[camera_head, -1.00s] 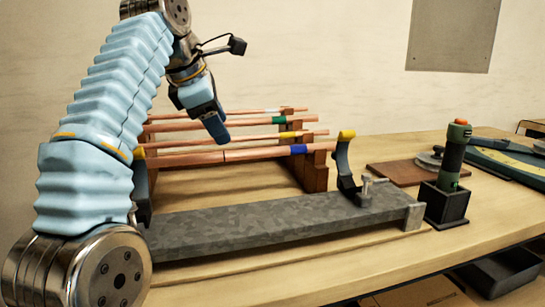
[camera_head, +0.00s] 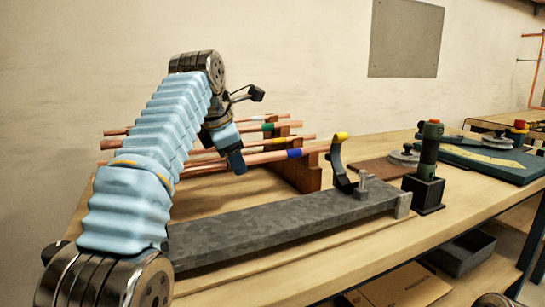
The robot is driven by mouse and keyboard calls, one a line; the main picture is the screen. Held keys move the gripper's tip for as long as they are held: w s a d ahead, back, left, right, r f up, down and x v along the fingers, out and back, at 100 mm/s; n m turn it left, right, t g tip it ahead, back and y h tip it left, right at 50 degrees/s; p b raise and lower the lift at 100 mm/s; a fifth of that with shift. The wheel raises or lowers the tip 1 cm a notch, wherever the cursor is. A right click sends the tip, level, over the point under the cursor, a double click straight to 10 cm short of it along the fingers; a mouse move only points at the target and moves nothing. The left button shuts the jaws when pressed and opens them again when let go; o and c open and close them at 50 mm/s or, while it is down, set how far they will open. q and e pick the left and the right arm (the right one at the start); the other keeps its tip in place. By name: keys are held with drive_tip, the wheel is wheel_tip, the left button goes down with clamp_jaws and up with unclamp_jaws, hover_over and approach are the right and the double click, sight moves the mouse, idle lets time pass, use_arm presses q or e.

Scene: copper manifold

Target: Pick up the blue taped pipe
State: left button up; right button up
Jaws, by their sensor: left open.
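The blue taped pipe (camera_head: 268,157) is a copper tube, the nearest of several lying across a brown wooden rack (camera_head: 304,174). Its blue tape band (camera_head: 294,153) sits near its right end. My left gripper (camera_head: 238,166) points down over the pipes, at the pipe's height in the picture and left of the blue band. It is open, with nothing seen between its fingers. It covers part of the pipe, and my left arm hides the pipes' left stretch. I cannot tell whether it touches the pipe. My right gripper is out of view.
Other pipes carry yellow (camera_head: 308,137), green (camera_head: 268,127) and white tape behind. A grey metal beam (camera_head: 275,224) with a yellow-tipped upright bracket (camera_head: 338,155) lies in front. A green tool (camera_head: 430,150) stands in a black holder at right. A grey bin (camera_head: 462,254) sits below the bench.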

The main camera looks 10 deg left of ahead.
use_arm(q)
drive_tip(key=shift+c, duration=0.4)
clamp_jaws()
idle(0.9)
